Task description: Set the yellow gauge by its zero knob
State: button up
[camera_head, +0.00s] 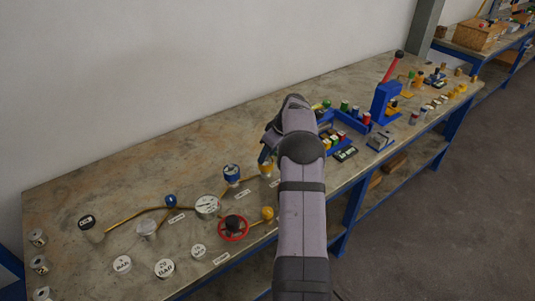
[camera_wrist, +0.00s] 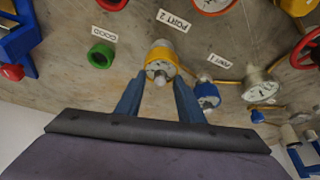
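The yellow gauge (camera_wrist: 160,54) stands upright on the bench, with a yellow body, a pale end and a small pale knob (camera_wrist: 160,78) facing my wrist camera. In the head view the yellow gauge (camera_head: 266,169) shows just below my gripper, partly covered by it. My gripper (camera_wrist: 158,84) has blue fingers set apart, one on each side of the knob. A gap shows on both sides, so the fingers do not appear to grip it. The gauge's reading cannot be made out. My gripper (camera_head: 266,155) is partly hidden by my own arm in the head view.
A blue-collared fitting (camera_wrist: 207,96) stands close to the right finger in the wrist view. A green ring (camera_wrist: 100,56) lies to the left. A red handwheel (camera_head: 234,228) and white gauge (camera_head: 207,206) stand nearer. A blue press (camera_head: 385,102) is to the right.

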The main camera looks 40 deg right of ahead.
jog(key=b+v, duration=0.2)
jog(key=v, duration=0.5)
jog(key=shift+r, duration=0.15)
dwell(0.6)
jog(key=s+a+m+g+p, duration=0.1)
jog(key=s+a, duration=0.3)
jog(key=a, duration=0.7)
jog(key=s+a+m+g, duration=0.1)
jog(key=s+a+g, duration=0.15)
jog(key=a, duration=0.85)
jog(key=s+a+f, duration=0.1)
jog(key=s+a, duration=0.3)
jog(key=s, duration=0.3)
jog(key=s+a+f+p, duration=0.1)
jog(key=s+a, duration=0.3)
jog(key=s, duration=0.3)
jog(key=s+a+f+m+h, duration=0.1)
jog(key=s+a+f, duration=0.1)
jog(key=s+a, duration=0.2)
jog(key=s, duration=0.3)
jog(key=shift+s+a+g, duration=0.2)
jog(key=shift+s+g, duration=0.15)
jog(key=shift+s, duration=0.05)
jog(key=shift+o, duration=0.2)
jog(key=shift+f, duration=0.1)
